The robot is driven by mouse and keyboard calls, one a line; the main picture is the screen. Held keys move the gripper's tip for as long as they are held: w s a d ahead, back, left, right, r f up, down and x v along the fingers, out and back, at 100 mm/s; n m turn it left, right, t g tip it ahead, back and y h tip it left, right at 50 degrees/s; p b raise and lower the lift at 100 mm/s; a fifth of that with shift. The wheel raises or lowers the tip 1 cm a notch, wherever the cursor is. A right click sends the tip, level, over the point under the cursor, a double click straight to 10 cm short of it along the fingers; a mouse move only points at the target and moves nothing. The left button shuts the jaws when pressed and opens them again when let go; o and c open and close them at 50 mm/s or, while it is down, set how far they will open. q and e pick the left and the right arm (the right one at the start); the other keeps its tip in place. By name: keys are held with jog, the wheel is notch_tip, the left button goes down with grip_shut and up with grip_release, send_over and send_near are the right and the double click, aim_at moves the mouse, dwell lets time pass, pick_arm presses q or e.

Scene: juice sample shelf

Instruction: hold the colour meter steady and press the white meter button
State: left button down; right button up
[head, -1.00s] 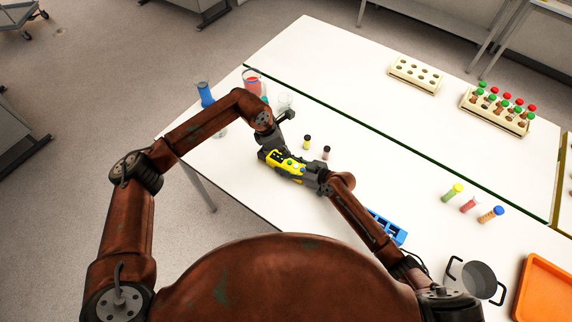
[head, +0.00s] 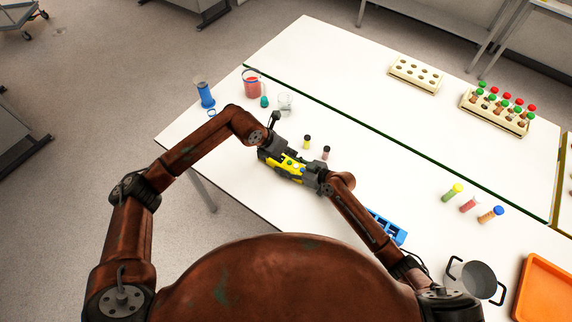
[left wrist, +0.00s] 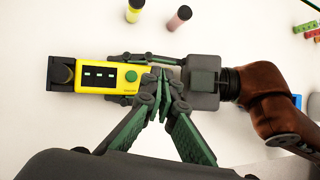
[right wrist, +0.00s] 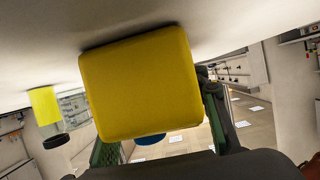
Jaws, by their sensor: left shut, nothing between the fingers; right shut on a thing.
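The colour meter (head: 287,166) is a yellow block with a dark end, held above the table. In the left wrist view it (left wrist: 92,92) shows dark display windows and a round green button (left wrist: 131,76). My right gripper (head: 311,176) is shut on the meter's right end; in the right wrist view the yellow body (right wrist: 140,85) sits between its fingers. My left gripper (left wrist: 163,82) is shut and empty, its fingertips over the meter's right end beside the right gripper. I cannot tell whether they touch. I cannot make out the white button; the fingers may hide it.
Two small vials, black-capped (head: 307,141) and pinkish (head: 326,152), stand just beyond the meter. A red-filled beaker (head: 252,86), a clear beaker (head: 286,101) and a blue object (head: 206,95) stand at the left. A blue rack (head: 389,227) lies beside my right arm.

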aim_at(292, 166)
pick_arm(q)
jog(key=shift+w+d+f+n+t+h, duration=0.15)
jog(key=shift+f+n+t+h, duration=0.2)
jog(key=shift+f+n, duration=0.85)
jog(key=shift+w+f+n+t+h, duration=0.15)
jog(key=shift+f+n+t, duration=0.3)
jog(key=shift+f+n, duration=0.7)
jog(key=shift+w+d+f+n+t+h, duration=0.1)
jog(key=shift+f+n+t+h, duration=0.25)
jog(key=shift+f+n, duration=0.85)
jog(key=shift+f+m, duration=0.25)
jog(key=shift+f, duration=0.1)
